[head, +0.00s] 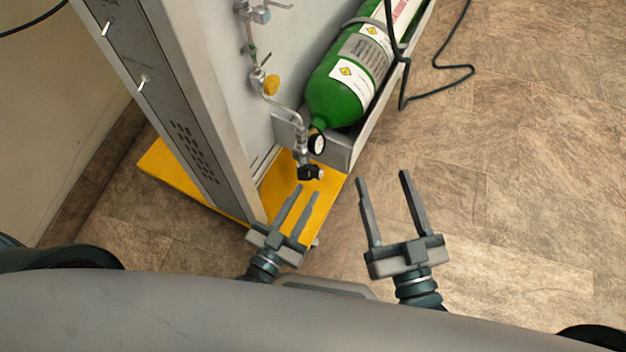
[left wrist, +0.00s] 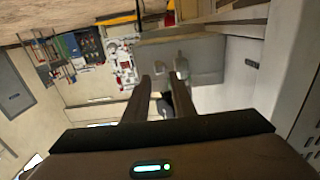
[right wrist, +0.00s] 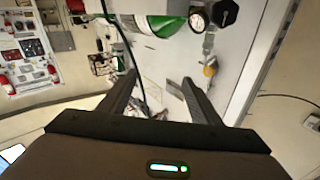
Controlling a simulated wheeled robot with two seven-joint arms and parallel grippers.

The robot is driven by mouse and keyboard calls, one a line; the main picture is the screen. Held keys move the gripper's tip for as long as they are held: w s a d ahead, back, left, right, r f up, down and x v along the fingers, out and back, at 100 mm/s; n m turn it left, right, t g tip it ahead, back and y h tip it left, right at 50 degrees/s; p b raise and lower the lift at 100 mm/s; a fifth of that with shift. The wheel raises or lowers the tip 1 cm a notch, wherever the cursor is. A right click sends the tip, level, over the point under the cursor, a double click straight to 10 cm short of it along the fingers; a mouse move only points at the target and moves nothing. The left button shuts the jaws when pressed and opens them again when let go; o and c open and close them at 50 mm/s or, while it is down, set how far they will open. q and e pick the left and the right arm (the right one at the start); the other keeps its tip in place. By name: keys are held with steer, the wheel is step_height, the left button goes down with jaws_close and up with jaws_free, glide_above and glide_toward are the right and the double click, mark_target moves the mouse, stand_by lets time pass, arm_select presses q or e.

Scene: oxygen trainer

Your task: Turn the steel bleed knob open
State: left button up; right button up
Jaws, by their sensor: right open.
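A steel valve line (head: 262,82) runs down the grey cabinet panel, with steel fittings (head: 258,12) at its top. I cannot tell for certain which steel part is the bleed knob. My left gripper (head: 308,191) is open and empty, just below the black knob in the head view. My right gripper (head: 383,176) is open and empty, right of the cabinet base.
The green cylinder (head: 335,95) lies in a grey tray (head: 340,150) beside the panel. A black hose (head: 440,67) loops right of it. The cabinet stands on a yellow base (head: 165,170). The tiled floor on the right (head: 540,180) is clear.

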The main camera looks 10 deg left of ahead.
arm_select(q)
steer(key=shift+x, duration=2.6)
jaws_close()
